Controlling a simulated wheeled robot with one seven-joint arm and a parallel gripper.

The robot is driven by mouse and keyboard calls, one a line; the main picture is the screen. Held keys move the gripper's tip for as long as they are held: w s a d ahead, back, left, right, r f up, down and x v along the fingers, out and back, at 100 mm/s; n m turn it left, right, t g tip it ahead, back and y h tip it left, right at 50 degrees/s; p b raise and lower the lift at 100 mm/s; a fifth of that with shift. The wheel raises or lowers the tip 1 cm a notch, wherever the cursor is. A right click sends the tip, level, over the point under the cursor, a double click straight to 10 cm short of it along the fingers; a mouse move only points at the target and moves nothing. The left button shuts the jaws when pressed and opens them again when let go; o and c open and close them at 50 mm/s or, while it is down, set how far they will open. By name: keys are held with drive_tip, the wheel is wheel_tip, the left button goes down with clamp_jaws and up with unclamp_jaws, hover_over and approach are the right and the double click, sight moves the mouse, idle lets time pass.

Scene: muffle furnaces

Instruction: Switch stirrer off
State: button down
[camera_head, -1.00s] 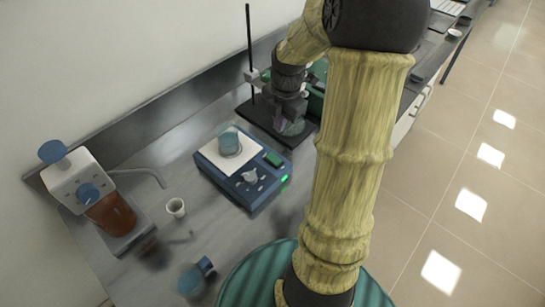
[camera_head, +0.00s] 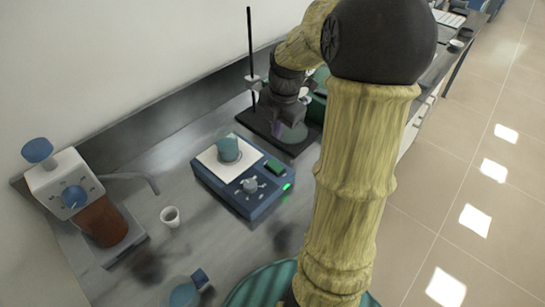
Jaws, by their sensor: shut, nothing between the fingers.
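The stirrer (camera_head: 240,197) is a blue box with a white top plate on the grey bench, left of my arm. A beaker with bluish contents (camera_head: 228,148) stands on its plate. Its front panel has a pale knob (camera_head: 249,185), a dark green display (camera_head: 275,167) and a bright green lit switch (camera_head: 287,187) at the right corner. My gripper (camera_head: 283,128) points down behind and to the right of the stirrer, above the dark base of a rod stand. It is shut and empty, apart from the stirrer. Its fingertips are small and hard to make out.
The rod stand (camera_head: 251,62) rises by the wall, close to my gripper. A blue-capped item (camera_head: 187,292) lies in front. The bench before the stirrer is mostly clear.

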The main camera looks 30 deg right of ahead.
sight(270, 162)
drive_tip(key=f, duration=0.4)
drive_tip(key=w+f, duration=0.1)
drive_tip(key=f, duration=0.7)
drive_tip(key=shift+w+a+f, duration=0.2)
drive_tip(key=shift+w+a, duration=0.1)
drive_tip(key=shift+d, duration=0.15)
drive_tip(key=shift+w+f, duration=0.1)
drive_tip(key=shift+w, duration=0.05)
drive_tip(key=shift+w+a, duration=0.1)
drive_tip(key=shift+a, duration=0.2)
drive_tip(key=shift+s+d+p, duration=0.2)
drive_tip(key=shift+s+p, duration=0.05)
drive_tip(key=shift+s, duration=0.25)
drive_tip(key=shift+s+d+p, duration=0.2)
drive_tip(key=shift+s, duration=0.3)
drive_tip(key=shift+r, duration=0.25)
